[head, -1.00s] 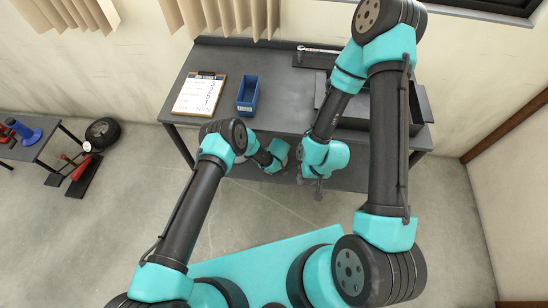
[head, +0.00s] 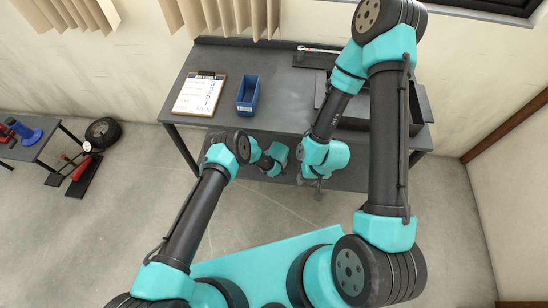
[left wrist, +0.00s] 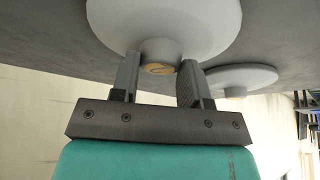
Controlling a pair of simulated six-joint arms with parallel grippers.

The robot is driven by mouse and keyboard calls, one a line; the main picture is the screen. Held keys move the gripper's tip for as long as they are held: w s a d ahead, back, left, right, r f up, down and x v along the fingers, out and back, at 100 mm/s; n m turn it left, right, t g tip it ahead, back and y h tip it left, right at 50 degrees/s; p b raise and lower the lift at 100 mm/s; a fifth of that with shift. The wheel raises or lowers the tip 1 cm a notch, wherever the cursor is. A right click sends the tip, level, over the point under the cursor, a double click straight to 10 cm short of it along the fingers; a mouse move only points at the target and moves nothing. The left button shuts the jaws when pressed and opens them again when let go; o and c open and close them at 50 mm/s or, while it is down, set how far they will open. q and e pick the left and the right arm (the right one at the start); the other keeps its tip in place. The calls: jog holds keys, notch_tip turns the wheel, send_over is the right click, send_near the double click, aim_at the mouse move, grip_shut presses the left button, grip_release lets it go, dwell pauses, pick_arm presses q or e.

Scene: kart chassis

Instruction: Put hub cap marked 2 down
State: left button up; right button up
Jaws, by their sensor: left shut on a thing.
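A pale grey hub cap (left wrist: 165,22) shows in the left wrist view as a wide disc with a short knob. The knob's end (left wrist: 158,69) is yellowish with a mark that I cannot read. My left gripper (left wrist: 158,62) has its two fingers on either side of this knob and is shut on it. A dark grey surface lies behind the disc; I cannot tell whether they touch. A second pale hub cap (left wrist: 240,77) is beside it to the right. In the head view, the hub caps are hidden. My right gripper (head: 318,190) hangs at the workbench's front edge; its fingers are too small to judge.
The grey workbench (head: 225,65) carries a clipboard (head: 199,94), a blue bin (head: 248,95) and a wrench (head: 318,49). A dark open box (head: 424,103) stands at its right end. A wheel (head: 102,132) and a side table (head: 30,145) are at the far left.

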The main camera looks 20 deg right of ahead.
pick_arm(q)
jog(key=o, duration=1)
jog(key=shift+r, duration=0.1)
jog(key=v, duration=1.2)
jog(key=shift+a, duration=0.1)
